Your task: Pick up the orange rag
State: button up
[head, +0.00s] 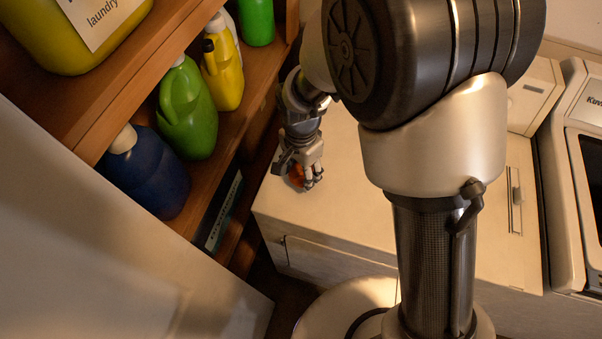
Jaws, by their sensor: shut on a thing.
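The orange rag (297,174) shows as a small orange patch between the fingers of my gripper (304,178), in the head view. My gripper is shut on it, over the left end of the white cabinet top (345,205). The fingers hide most of the rag. I cannot tell whether the rag still touches the surface.
Wooden shelves at the left hold a green jug (187,112), a yellow bottle (222,68) and a blue jug (148,172), close to my gripper. A white panel (110,250) fills the lower left. A white appliance (580,170) stands at the right.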

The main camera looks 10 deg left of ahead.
aim_at(301, 173)
notch_tip(301, 173, up, 17)
jog(key=p, duration=0.3)
jog(key=shift+p, duration=0.4)
jog(key=shift+f, duration=0.1)
